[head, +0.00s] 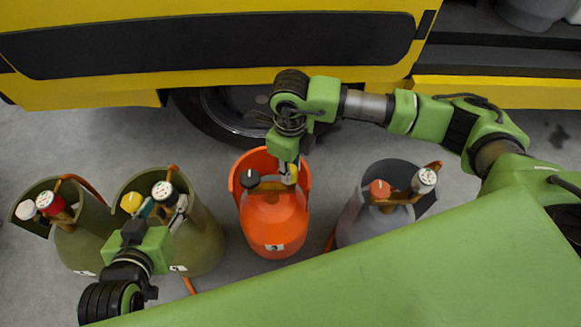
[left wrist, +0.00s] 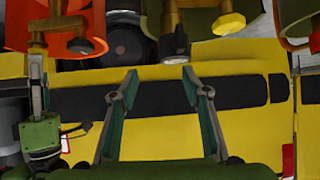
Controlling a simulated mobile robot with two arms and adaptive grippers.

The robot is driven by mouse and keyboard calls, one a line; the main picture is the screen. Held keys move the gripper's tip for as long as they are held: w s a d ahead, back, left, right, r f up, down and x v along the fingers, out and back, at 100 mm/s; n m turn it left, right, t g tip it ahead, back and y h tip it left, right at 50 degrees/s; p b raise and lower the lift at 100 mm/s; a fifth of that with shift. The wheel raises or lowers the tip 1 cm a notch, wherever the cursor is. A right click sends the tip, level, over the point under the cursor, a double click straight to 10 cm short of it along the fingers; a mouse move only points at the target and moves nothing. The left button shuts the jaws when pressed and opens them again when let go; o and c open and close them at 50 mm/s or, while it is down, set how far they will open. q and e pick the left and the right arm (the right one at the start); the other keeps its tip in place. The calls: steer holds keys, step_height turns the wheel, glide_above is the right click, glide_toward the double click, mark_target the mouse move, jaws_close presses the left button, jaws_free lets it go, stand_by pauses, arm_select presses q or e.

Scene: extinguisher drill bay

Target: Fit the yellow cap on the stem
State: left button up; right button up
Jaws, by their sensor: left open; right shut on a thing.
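The orange cylinder (head: 273,222) stands in mid-view. A dark knob (head: 250,178) sits at one end of its valve. My right gripper (head: 290,172) is shut at the other end, on a small yellowish piece (head: 293,169) that seems to be the yellow cap. The fingers mostly hide it and the stem, so I cannot tell whether it is seated. My right gripper also shows in the left wrist view (left wrist: 38,75). My left gripper (head: 163,212) is open and empty over an olive cylinder (head: 203,235); its fingers show apart in the left wrist view (left wrist: 160,80).
The olive cylinder carries another yellow knob (head: 131,202) and a white-topped gauge (head: 162,190). Another olive cylinder with a red knob (head: 49,202) stands far left. A grey cylinder (head: 365,228) with an orange-red knob stands right. A yellow vehicle (head: 90,90) closes off the back.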

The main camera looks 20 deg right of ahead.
arm_select(q)
steer(key=shift+w+d+r+t, duration=0.25)
steer(key=shift+w+r+t, duration=0.15)
steer(key=shift+w+r, duration=0.15)
arm_select(e)
steer(key=shift+f, duration=0.2)
arm_select(q)
steer(key=shift+w+r, duration=0.1)
steer(key=shift+r, duration=0.2)
steer(key=shift+w+d+r+t+h+b, duration=0.25)
steer(key=shift+w+r+t+h+b, duration=0.1)
steer(key=shift+w+r+t, duration=0.3)
arm_select(e)
steer(key=shift+f, duration=0.25)
arm_select(q)
steer(key=shift+r, duration=0.35)
steer(key=shift+w+d+r, duration=0.15)
steer(key=shift+r, duration=0.15)
arm_select(e)
steer(key=shift+f, duration=0.1)
steer(key=o, duration=0.9)
arm_select(q)
steer(key=shift+f, duration=0.1)
